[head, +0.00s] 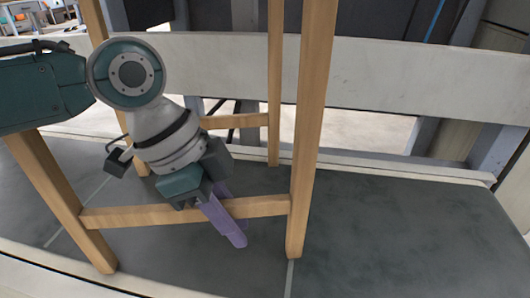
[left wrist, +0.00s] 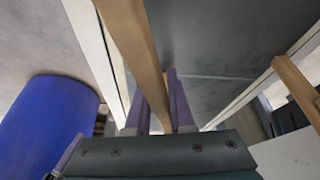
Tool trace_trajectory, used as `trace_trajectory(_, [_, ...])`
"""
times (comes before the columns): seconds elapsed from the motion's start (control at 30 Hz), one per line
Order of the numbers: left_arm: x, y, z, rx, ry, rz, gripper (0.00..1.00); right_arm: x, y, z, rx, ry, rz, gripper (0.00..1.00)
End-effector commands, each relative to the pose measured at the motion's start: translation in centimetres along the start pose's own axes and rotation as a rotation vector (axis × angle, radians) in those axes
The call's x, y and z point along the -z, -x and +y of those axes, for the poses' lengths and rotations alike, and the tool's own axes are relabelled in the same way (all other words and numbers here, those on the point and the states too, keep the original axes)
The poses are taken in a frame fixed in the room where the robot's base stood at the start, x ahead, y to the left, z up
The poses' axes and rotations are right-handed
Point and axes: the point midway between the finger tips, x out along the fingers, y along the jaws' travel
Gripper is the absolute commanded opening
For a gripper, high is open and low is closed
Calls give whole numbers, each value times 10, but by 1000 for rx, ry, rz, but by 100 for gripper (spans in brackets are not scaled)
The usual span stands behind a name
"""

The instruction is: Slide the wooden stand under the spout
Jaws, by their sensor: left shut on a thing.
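The wooden stand (head: 310,130) stands upright on the dark grey surface, with tall legs joined by low crossbars. Only its lower part shows in the head view. My left gripper (head: 230,225), with purple fingers, reaches down between the legs and is shut on the near crossbar. In the left wrist view, a wooden bar of the stand (left wrist: 135,45) runs between the two fingers (left wrist: 160,108). My right gripper is not in view. I see no spout in either view.
A dark grey belt-like surface (head: 400,230) carries the stand and is clear to its right. A pale rail (head: 420,80) runs behind it. A blue cylinder (left wrist: 45,125) shows at the left in the left wrist view.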

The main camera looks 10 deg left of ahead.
Motion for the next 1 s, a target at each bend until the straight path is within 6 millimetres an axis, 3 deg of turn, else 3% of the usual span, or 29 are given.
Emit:
trace_trajectory(0.2, [2,0,0,3,-5,6,0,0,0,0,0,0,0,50])
trace_trajectory(0.23, [2,0,0,3,-5,6,25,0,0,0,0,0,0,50])
trace_trajectory(0.5, [1,0,-1,3,-3,3,55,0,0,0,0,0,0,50])
trace_trajectory(0.8, [1,1,0,3,-2,2,56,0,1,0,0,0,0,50])
trace_trajectory(1.0, [6,10,1,3,0,2,56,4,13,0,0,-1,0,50])
